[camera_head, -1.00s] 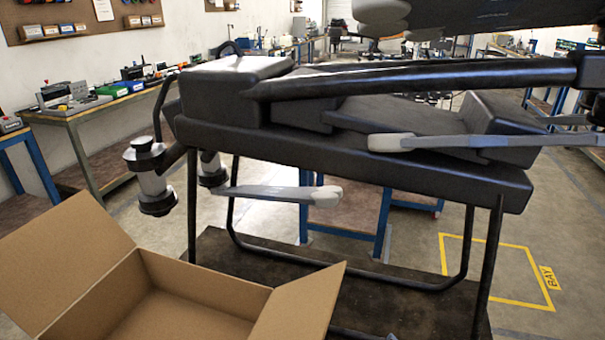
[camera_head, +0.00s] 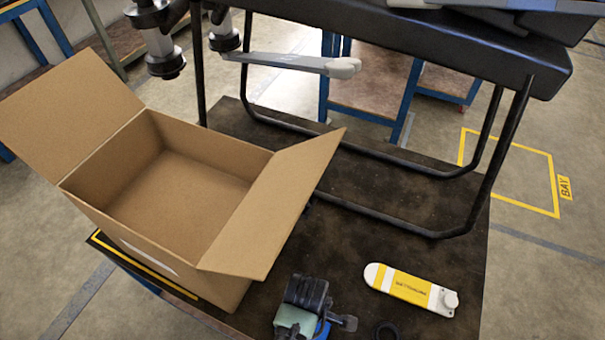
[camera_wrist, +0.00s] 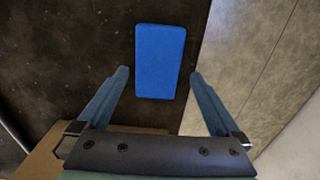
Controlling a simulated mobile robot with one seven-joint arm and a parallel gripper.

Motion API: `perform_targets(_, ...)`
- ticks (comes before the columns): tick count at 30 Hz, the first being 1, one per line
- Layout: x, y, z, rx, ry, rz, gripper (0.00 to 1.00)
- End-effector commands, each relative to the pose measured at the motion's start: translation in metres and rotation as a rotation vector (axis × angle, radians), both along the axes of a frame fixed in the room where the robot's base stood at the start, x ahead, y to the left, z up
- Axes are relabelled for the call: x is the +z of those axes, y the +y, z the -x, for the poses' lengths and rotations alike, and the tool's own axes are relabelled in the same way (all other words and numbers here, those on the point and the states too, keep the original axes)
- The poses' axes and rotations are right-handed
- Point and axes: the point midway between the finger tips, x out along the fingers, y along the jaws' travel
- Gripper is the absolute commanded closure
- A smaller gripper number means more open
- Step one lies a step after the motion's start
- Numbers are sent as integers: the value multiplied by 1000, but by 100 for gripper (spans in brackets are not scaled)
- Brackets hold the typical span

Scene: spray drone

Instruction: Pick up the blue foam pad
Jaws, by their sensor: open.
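The blue foam pad (camera_wrist: 160,62) is a plain blue rectangle lying on the dark tabletop (camera_wrist: 70,60) in the wrist view. It is near the table's edge, with its long side running up the picture. My gripper (camera_wrist: 158,76) is open, its two fingers apart with the pad's lower part showing between the tips. The gap in height between fingertips and pad cannot be told.
An open cardboard box (camera_head: 185,190) stands on the dark table in the head view. A yellow-and-white device (camera_head: 405,288) and a black, green and blue item (camera_head: 303,305) lie right of it. The drone frame (camera_head: 420,38) stands behind. Pale floor (camera_wrist: 250,50) shows past the table edge.

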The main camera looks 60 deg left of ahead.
Motion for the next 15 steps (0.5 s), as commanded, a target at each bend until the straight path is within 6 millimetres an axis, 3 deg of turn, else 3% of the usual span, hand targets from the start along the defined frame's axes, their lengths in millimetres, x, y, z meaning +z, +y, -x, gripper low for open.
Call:
perform_targets(9, -43, 7, 2, -1, 1, 1, 0)
perform_targets(15, -49, 7, 1, -1, -2, -1, 0)
